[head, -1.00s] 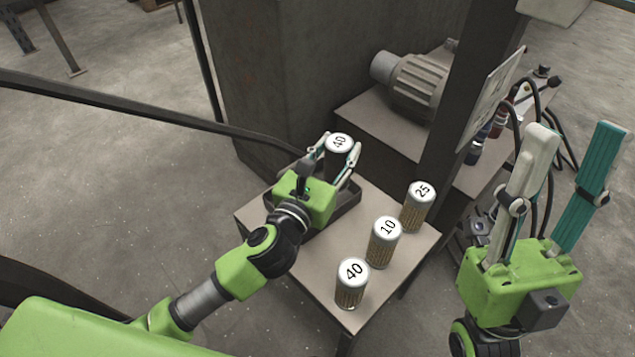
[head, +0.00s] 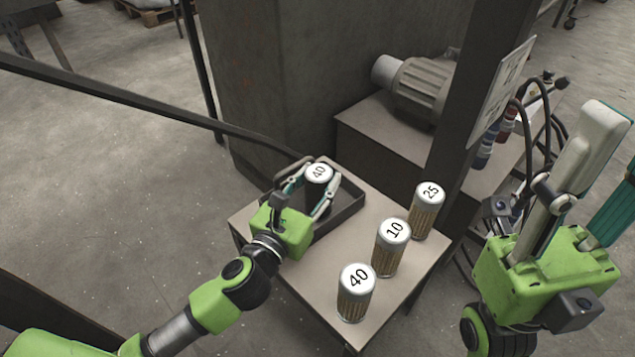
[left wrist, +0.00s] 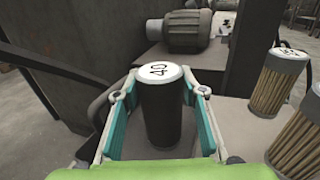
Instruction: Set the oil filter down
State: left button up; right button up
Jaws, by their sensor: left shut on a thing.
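A dark oil filter with a white cap marked 40 (head: 319,173) stands upright between the fingers of my left gripper (head: 308,192). The left gripper is shut on it. In the left wrist view the filter's black body (left wrist: 162,115) fills the space between the teal fingers (left wrist: 160,112). The filter is over the dark shallow tray (head: 345,212) on the small table. I cannot tell whether its base touches the tray floor, as the gripper hides it. My right gripper (head: 612,165) is raised at the right, open and empty, partly cut off by the frame edge.
Three tan pleated filters marked 40 (head: 353,305), 10 (head: 388,258) and 25 (head: 426,220) stand in a row along the table's (head: 300,275) right side. A grey motor (head: 418,88) sits on a bench behind. A dark post (head: 475,100) rises at the right.

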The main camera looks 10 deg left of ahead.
pick_arm(q)
jog(key=o, duration=1.3)
jog(key=shift+f, duration=0.1)
jog(key=shift+c, duration=0.2)
